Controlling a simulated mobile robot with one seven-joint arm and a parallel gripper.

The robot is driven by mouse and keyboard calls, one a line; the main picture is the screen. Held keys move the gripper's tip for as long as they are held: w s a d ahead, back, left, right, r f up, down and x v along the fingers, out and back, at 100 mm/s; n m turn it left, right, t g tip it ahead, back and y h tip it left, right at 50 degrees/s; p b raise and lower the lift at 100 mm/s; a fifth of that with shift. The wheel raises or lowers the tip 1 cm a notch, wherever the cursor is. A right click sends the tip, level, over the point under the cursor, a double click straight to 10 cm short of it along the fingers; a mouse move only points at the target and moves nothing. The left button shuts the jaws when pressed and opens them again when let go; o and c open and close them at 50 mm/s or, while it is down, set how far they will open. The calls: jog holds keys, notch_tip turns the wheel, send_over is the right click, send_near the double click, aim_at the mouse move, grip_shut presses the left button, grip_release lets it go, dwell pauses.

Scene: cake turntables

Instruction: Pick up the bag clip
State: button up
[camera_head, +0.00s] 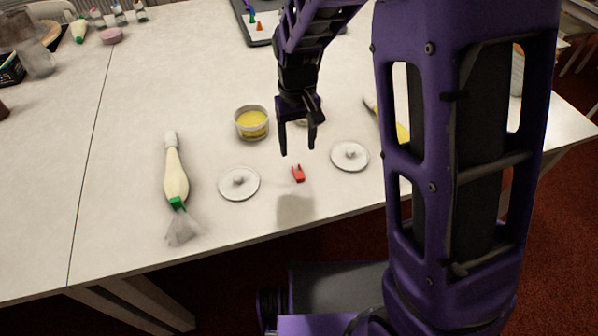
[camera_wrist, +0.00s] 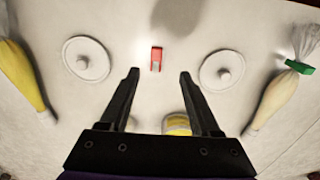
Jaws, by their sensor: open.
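A small red bag clip (camera_head: 298,174) lies on the white table between two white discs with centre knobs. It also shows in the wrist view (camera_wrist: 156,59), lying beyond my fingertips and roughly centred between them. My gripper (camera_head: 298,150) is open and empty, pointing down above the table just behind the clip. In the wrist view my two fingers (camera_wrist: 160,75) stand apart with bare table between them. Nothing touches the clip.
The left disc (camera_head: 239,184) and right disc (camera_head: 349,156) flank the clip. A bowl of yellow filling (camera_head: 252,123) stands behind. Another yellow piping bag (camera_wrist: 20,75) shows in the wrist view. The table's front edge is near.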

send_over(299, 175)
jog(key=f, duration=0.5)
jog(key=shift+s+a+f+b, duration=0.15)
jog(key=shift+s+f+b, duration=0.1)
jog(key=shift+s+b, duration=0.15)
jog(key=shift+w+d+f+b, duration=0.1)
jog(key=shift+w+f+b, duration=0.1)
jog(key=shift+f, duration=0.7)
jog(key=shift+w+d+f+b, duration=0.1)
jog(key=shift+f+b, duration=0.15)
jog(key=shift+f, duration=0.65)
jog(key=shift+w+f+b, duration=0.1)
jog(key=shift+f+b, duration=0.1)
jog(key=shift+f, duration=0.7)
grip_shut()
